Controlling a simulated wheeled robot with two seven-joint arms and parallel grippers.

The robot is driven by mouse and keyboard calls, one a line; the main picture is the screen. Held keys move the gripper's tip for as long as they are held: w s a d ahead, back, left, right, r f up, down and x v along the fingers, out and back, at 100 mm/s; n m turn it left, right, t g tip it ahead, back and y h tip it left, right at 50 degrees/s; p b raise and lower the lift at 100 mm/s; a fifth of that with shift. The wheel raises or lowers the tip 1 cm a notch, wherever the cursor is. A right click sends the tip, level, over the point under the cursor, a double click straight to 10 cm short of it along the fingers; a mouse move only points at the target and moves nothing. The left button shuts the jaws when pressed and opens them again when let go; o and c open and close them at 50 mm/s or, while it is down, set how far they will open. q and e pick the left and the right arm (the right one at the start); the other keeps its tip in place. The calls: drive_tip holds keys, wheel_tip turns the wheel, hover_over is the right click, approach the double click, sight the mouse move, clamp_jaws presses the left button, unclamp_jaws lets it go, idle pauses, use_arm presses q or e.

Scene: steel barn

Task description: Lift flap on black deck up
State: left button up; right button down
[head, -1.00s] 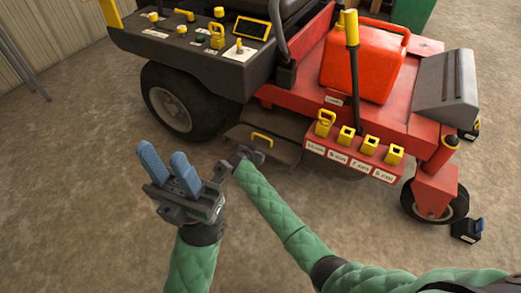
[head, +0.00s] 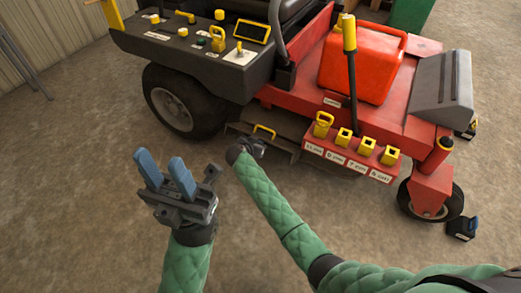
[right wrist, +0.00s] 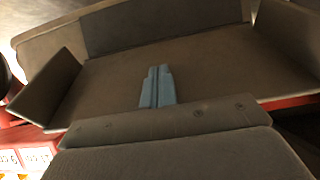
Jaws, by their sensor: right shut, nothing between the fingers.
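The flap (head: 240,129) is a dark panel with a yellow handle (head: 264,132) on top, on the black deck (head: 286,150) low at the mower's side. It looks tilted up somewhat. My right gripper (head: 252,148) is at the flap's near edge, its fingers hidden in the head view. In the right wrist view the blue fingers (right wrist: 158,88) are together and empty, in front of a dark panel with side walls (right wrist: 200,62), apparently the flap's underside. I cannot tell whether they touch it. My left gripper (head: 166,178) is open and empty, away from the mower.
The red mower (head: 420,125) carries a red fuel can (head: 360,65), a lever (head: 350,75) and yellow-handled controls (head: 350,140). A black control console (head: 195,55) and rear wheel (head: 180,103) stand at left. A small dark box (head: 461,229) lies on the floor. The foreground floor is clear.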

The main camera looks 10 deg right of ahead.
drive_tip(key=shift+r+p, duration=0.3)
drive_tip(key=shift+r, duration=0.4)
drive_tip(key=shift+r+p, duration=0.4)
drive_tip(key=shift+r, duration=0.35)
